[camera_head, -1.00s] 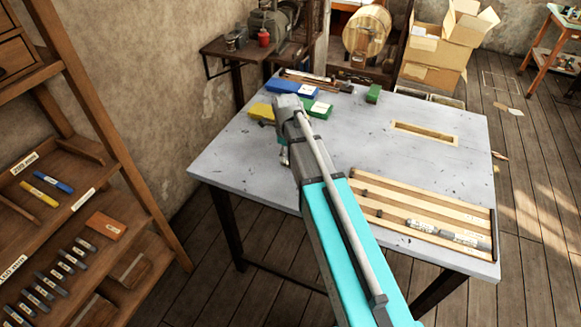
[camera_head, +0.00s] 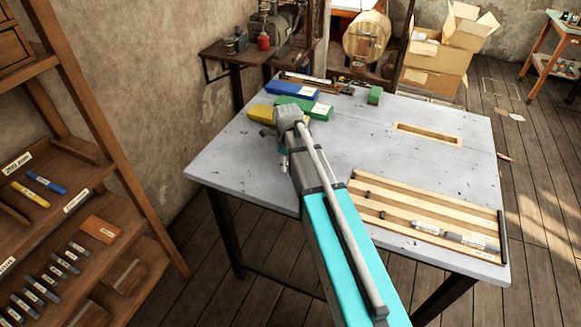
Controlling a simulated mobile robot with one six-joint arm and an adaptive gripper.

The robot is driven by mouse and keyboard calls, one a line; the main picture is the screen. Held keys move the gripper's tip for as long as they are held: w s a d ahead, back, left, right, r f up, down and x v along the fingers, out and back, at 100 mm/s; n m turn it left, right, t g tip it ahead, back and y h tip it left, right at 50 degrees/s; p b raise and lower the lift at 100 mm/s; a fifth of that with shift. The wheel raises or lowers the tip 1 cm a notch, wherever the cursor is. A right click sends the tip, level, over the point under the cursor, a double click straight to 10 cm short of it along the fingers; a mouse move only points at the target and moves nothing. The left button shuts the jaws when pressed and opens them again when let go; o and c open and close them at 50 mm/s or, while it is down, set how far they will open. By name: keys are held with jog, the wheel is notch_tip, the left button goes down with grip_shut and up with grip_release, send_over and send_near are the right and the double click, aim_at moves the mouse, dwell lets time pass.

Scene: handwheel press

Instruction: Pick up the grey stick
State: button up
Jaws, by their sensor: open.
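Several short grey sticks with white labels lie in a row on the lower shelf at the left (camera_head: 42,289). A longer light-grey stick with printed labels (camera_head: 430,229) lies in a slot of the wooden rack on the table. I cannot tell which of these the task means. My gripper (camera_head: 284,163) hangs at the far end of my turquoise arm, over the left part of the grey table. It is mostly hidden behind the wrist. It is open, with no stick seen in it, and apart from both the shelf and the rack.
A blue block (camera_head: 291,89), a green block (camera_head: 308,106) and a yellow block (camera_head: 262,114) lie at the table's back left. The wooden rack (camera_head: 440,212) fills the front right. The wooden shelf (camera_head: 132,180) stands left, with a floor gap before the table (camera_head: 350,150).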

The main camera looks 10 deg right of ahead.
jog(key=c, duration=0.8)
jog(key=shift+c, duration=0.2)
jog(key=shift+r, duration=0.2)
notch_tip(320, 180, up, 2)
jog(key=shift+p, duration=1.15)
jog(key=s+d+r+p, duration=0.2)
jog(key=s+r+p, duration=0.8)
jog(key=s, duration=0.3)
jog(key=shift+s+d+r+p, duration=0.15)
jog(key=shift+s+r+p, duration=0.15)
jog(key=shift+s, duration=0.1)
